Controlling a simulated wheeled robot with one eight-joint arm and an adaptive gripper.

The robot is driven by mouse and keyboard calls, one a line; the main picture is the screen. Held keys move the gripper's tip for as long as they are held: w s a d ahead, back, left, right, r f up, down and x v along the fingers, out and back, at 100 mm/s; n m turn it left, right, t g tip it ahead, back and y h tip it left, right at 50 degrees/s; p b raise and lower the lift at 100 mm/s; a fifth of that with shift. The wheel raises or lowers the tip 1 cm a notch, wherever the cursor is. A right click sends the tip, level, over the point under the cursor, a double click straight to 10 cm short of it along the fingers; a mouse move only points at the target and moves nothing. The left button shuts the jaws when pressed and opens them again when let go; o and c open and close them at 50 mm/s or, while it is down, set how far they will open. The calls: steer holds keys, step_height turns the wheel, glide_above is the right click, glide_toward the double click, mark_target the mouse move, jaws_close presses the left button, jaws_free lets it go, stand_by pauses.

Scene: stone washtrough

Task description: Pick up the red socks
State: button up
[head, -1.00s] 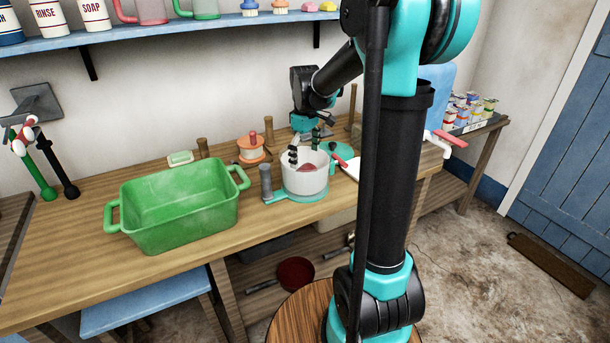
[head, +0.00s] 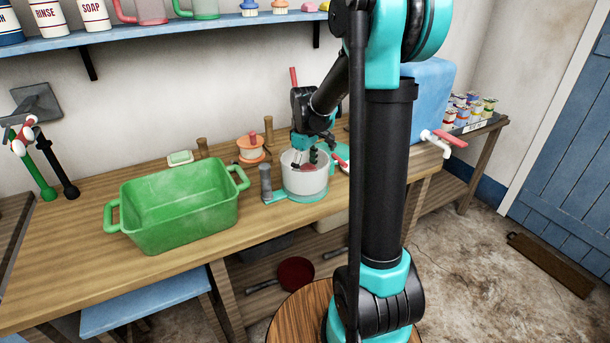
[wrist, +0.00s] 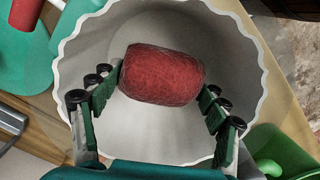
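The red socks, a rolled oval bundle (wrist: 162,75), lie inside a white tub with a wavy rim (wrist: 255,55). In the head view the tub (head: 303,184) stands on a teal base on the wooden bench. My gripper (head: 306,160) points down into the tub. In the wrist view its green fingers (wrist: 162,95) are spread, one on each side of the bundle. The left fingertip is very close to the bundle; whether it touches is unclear. In the head view the tub's wall and my fingers hide most of the socks.
A green basin (head: 180,222) stands left of the tub, with a grey post (head: 266,180) between them. A blue container (head: 428,95) with a tap stands to the right. A shelf (head: 180,38) runs above the bench.

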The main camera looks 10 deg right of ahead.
steer(key=c, duration=0.6)
steer(key=shift+r, duration=0.1)
